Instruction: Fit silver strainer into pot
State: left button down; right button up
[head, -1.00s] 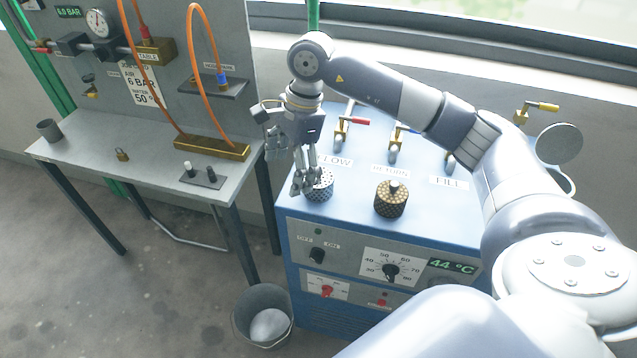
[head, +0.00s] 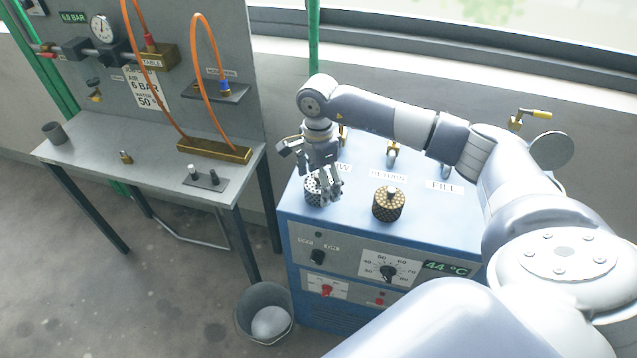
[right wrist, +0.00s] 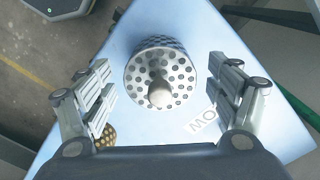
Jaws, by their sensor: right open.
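The silver strainer (head: 313,192), a perforated cylinder with a knob on top, stands on the blue machine's top near its left front corner. My right gripper (head: 323,186) is over it, pointing down, and partly hides it. In the right wrist view the strainer (right wrist: 143,76) lies between the spread fingers of the open gripper (right wrist: 162,72), with gaps on both sides. I cannot make out for sure which thing is the pot. My left gripper is not in view.
A similar gold strainer (head: 388,205) stands right of the silver one on the blue machine (head: 345,222). Valves line the machine's back. A bench (head: 110,140) at left holds a dark cup (head: 52,132) and small parts. A bucket (head: 243,325) stands on the floor.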

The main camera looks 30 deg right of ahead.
notch_tip(320, 180, down, 2)
jog(key=shift+f, duration=0.1)
jog(key=c, duration=1.2)
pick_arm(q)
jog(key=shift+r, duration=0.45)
pick_arm(e)
jog(key=shift+c, duration=0.2)
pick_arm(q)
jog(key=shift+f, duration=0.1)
